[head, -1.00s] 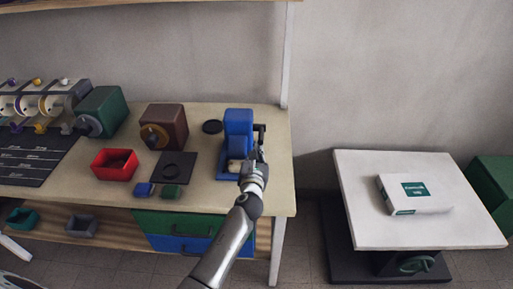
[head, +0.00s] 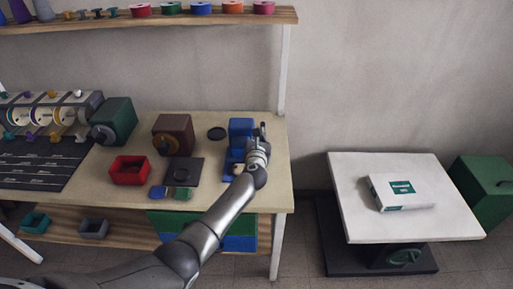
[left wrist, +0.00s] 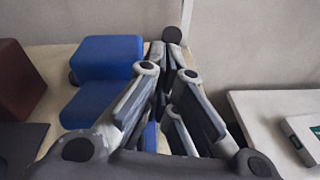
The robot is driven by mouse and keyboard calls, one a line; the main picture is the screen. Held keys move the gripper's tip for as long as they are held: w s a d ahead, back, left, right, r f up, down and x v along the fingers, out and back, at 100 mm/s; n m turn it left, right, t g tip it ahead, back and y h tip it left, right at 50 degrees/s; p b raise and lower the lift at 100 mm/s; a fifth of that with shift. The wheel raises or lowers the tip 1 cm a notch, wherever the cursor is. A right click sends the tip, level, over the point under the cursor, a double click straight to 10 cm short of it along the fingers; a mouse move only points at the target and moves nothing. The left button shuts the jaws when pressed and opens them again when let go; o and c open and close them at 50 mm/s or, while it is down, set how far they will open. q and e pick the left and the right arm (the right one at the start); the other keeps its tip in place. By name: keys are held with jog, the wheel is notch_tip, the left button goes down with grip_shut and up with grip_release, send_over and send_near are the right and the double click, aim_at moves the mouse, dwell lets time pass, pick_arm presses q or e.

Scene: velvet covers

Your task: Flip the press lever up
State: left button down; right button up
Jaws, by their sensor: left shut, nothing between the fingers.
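The blue press (head: 240,133) stands at the right end of the workbench. It also shows in the left wrist view (left wrist: 108,58), just left of my fingers. My left gripper (head: 262,130) is at the press's right side, shut and empty, pointing toward the back wall. In the left wrist view its fingertips (left wrist: 168,52) are close together. A dark round knob (left wrist: 173,35), which looks like the lever's end, shows just beyond the fingertips. The rest of the lever is hidden behind my fingers, so I cannot tell its angle or whether they touch. My right gripper is not in view.
A brown box (head: 172,135), red bin (head: 130,171), dark square plate (head: 185,168) and black disc (head: 216,133) lie left of the press. A shelf (head: 150,24) with spools hangs above. A white-topped table (head: 400,222) with a boxed package stands right.

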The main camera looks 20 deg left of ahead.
pick_arm(q)
jog(key=w+r, duration=0.2)
jog(key=shift+w+a+r+p, duration=0.3)
jog(key=shift+w+a, duration=0.05)
jog(key=shift+w, duration=0.05)
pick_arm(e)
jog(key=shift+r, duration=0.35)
pick_arm(q)
jog(key=shift+r, duration=0.15)
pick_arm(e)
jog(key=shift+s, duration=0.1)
